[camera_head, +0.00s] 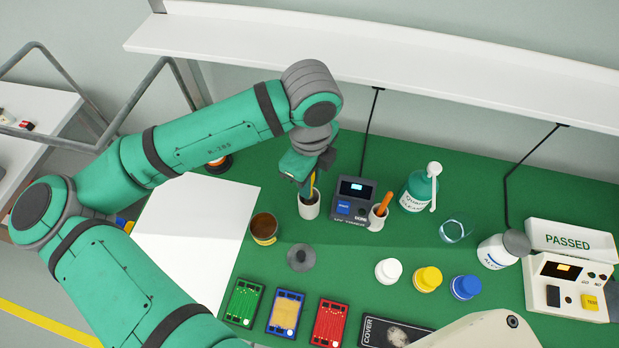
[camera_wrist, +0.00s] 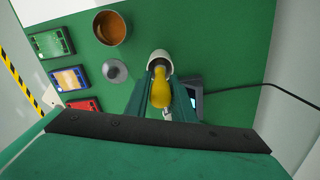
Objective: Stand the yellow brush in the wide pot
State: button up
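The yellow brush (camera_wrist: 161,92) stands between my gripper's fingers, its lower end at the mouth of a small white pot (camera_head: 309,206); this pot also shows in the wrist view (camera_wrist: 159,61). My gripper (camera_head: 308,178) points down just above the white pot, with its fingers close against both sides of the brush handle. How deep the brush sits in the white pot is hidden. The wider brown pot (camera_head: 264,229) stands open to the left of and in front of the white pot; it is also in the wrist view (camera_wrist: 110,27).
A black-and-blue device (camera_head: 352,205) and a white cup (camera_head: 377,219) with an orange-handled tool stand close right of my gripper. A grey knobbed lid (camera_head: 301,257) lies in front. Bottles and capped jars stand further right. A white sheet (camera_head: 195,235) lies left.

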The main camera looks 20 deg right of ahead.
jog(key=o, duration=0.3)
notch_tip(320, 180, up, 11)
jog(key=shift+f, duration=0.1)
dwell(0.4)
dwell(1.0)
